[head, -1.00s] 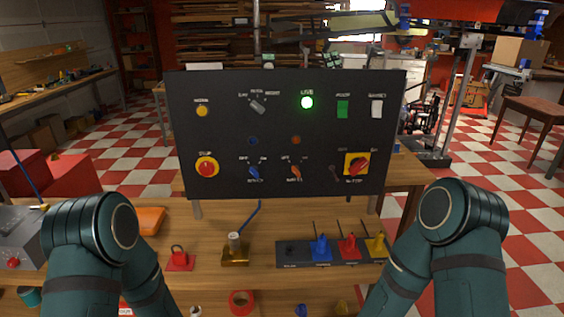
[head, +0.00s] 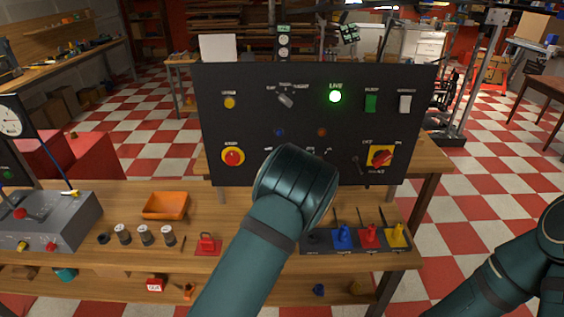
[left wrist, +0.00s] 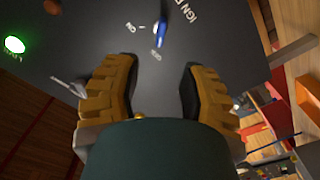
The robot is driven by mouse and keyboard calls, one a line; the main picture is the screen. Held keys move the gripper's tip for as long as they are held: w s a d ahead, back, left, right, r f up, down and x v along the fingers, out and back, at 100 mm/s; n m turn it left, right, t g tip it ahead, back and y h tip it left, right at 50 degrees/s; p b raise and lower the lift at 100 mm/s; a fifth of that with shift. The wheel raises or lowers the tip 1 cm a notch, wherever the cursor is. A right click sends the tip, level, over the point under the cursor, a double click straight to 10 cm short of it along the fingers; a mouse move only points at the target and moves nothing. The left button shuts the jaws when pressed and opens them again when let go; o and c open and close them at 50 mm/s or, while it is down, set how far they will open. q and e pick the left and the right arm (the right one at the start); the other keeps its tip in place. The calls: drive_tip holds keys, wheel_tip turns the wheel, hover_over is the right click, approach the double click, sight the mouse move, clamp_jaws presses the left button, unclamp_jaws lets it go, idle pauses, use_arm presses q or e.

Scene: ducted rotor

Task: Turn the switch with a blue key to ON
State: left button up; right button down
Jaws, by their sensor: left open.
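The black upright panel (head: 230,115) stands at the back of the workbench in the head view. My left arm hides the lower-middle switches there. In the left wrist view, a blue key (left wrist: 162,38) sits in a switch on the panel face, with ON and OFF labels beside it. The key lies toward the OFF label. My left gripper (left wrist: 160,78) is open, its two yellow-brown fingers apart and empty. The key is beyond the fingertips, roughly in line with the gap. My right arm shows at the lower right of the head view; its gripper is out of frame.
A red stop button (head: 232,156) and a red-and-yellow rotary switch (head: 380,157) flank the hidden area. A green lamp (head: 335,96) is lit. On the bench are a rack of coloured keys (head: 343,238), an orange tray (head: 165,205) and a red padlock-like item (head: 207,245).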

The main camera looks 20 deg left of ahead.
use_arm(q)
drive_tip(key=x, duration=1.1)
clamp_jaws()
